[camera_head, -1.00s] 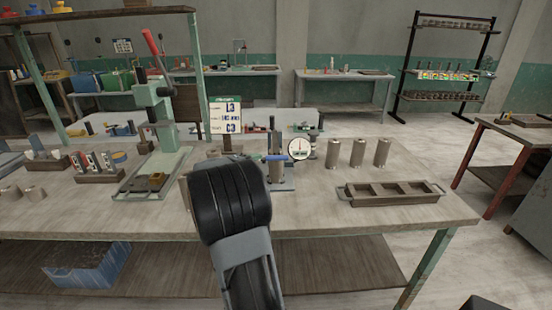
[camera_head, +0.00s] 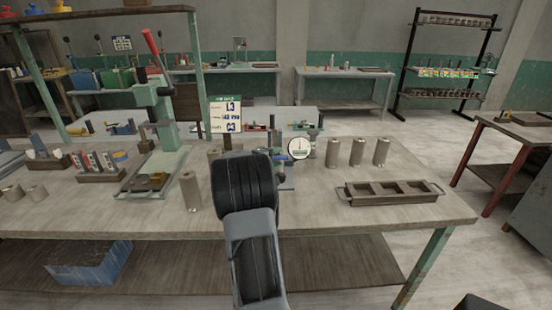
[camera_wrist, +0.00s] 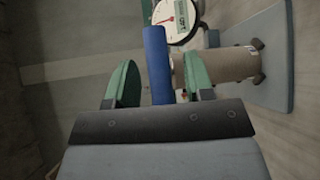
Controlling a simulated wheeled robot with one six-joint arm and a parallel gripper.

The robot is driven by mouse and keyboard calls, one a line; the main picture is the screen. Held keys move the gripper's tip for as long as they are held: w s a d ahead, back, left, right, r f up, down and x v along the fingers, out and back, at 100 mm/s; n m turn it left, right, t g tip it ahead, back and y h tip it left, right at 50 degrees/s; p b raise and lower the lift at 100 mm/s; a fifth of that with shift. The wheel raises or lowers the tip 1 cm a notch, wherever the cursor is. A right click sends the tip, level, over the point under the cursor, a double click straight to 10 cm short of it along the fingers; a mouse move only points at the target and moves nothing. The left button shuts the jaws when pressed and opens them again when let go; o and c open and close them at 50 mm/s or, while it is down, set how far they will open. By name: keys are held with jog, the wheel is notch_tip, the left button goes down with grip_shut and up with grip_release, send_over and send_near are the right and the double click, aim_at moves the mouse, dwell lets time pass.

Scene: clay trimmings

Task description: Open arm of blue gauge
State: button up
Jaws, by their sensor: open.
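The blue gauge's round white dial (camera_head: 299,149) stands near the middle of the workbench; the dial also shows at the top of the wrist view (camera_wrist: 176,18). Its blue arm (camera_wrist: 156,62) stands between the two green finger pads of my gripper (camera_wrist: 161,80) in the wrist view. The pads are apart, and I cannot tell whether either touches the arm. In the head view my arm hides my fingers and much of the gauge.
Three metal cylinders (camera_head: 357,152) stand right of the gauge, behind a divided tray (camera_head: 390,203). Another cylinder (camera_head: 190,190) stands left of my arm. A green lever press (camera_head: 160,140) is further left.

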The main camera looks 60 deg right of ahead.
jog(key=shift+c, duration=0.5)
grip_shut()
jog(key=shift+r, duration=0.1)
